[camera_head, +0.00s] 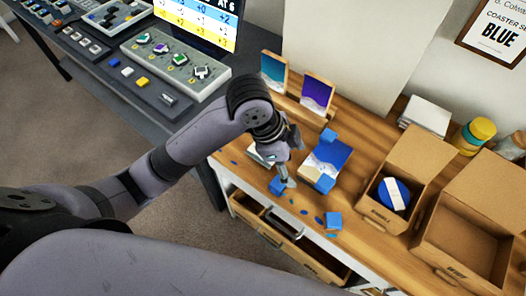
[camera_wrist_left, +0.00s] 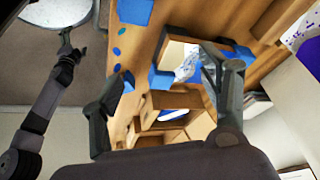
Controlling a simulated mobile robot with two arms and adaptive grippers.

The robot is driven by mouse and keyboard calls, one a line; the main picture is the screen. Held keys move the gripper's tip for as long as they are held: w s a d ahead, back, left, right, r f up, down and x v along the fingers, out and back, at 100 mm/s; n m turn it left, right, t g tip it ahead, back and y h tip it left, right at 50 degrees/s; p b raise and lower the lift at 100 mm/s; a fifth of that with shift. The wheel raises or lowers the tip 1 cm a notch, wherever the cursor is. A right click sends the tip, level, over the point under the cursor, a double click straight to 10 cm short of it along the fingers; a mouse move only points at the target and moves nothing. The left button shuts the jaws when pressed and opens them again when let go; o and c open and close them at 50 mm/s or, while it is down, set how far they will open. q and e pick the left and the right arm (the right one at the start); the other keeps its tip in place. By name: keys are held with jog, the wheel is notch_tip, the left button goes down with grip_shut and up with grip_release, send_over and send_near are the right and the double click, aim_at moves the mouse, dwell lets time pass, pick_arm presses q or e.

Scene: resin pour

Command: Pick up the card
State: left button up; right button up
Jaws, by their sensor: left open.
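No thing is plainly marked as the card. A small flat pale piece (camera_head: 262,153) lies on the wooden table beside my left gripper (camera_head: 290,164), partly hidden by it, and may be it. A blue-and-white patterned panel (camera_head: 329,158) with blue corner blocks lies just right of that gripper. My left gripper is open over the table; its two dark fingers stand wide apart in the left wrist view (camera_wrist_left: 163,98), and I see nothing held. My right arm shows at the left of the left wrist view; its gripper (camera_wrist_left: 68,42) is too small to read.
Two coasters (camera_head: 317,93) stand upright in a wooden holder at the back. Open cardboard boxes (camera_head: 421,152) stand on the right, one with a blue-and-white round item (camera_head: 394,194). A blue block (camera_head: 333,221) and blue spots lie near the front edge. An open drawer (camera_head: 285,238) juts out below.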

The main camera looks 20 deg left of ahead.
pick_arm(q)
jog(key=w+a+r+m+g+y, duration=0.2)
jog(key=w+a+r+m+y, duration=0.35)
jog(key=r, duration=0.45)
jog(key=h, duration=0.1)
send_near(251, 151)
jog(key=d, duration=0.1)
jog(key=d+f, duration=0.1)
jog(key=d+f+p, duration=0.1)
jog(key=d, duration=0.1)
jog(key=shift+s, duration=0.35)
jog(key=f, duration=0.4)
jog(key=shift+w+a+f+p, duration=0.1)
jog(key=shift+w+a+p, duration=0.15)
jog(key=shift+p, duration=0.15)
jog(key=shift+f, duration=0.6)
jog(key=shift+f+p, duration=0.2)
jog(key=shift+p, duration=0.15)
jog(key=c, duration=0.8)
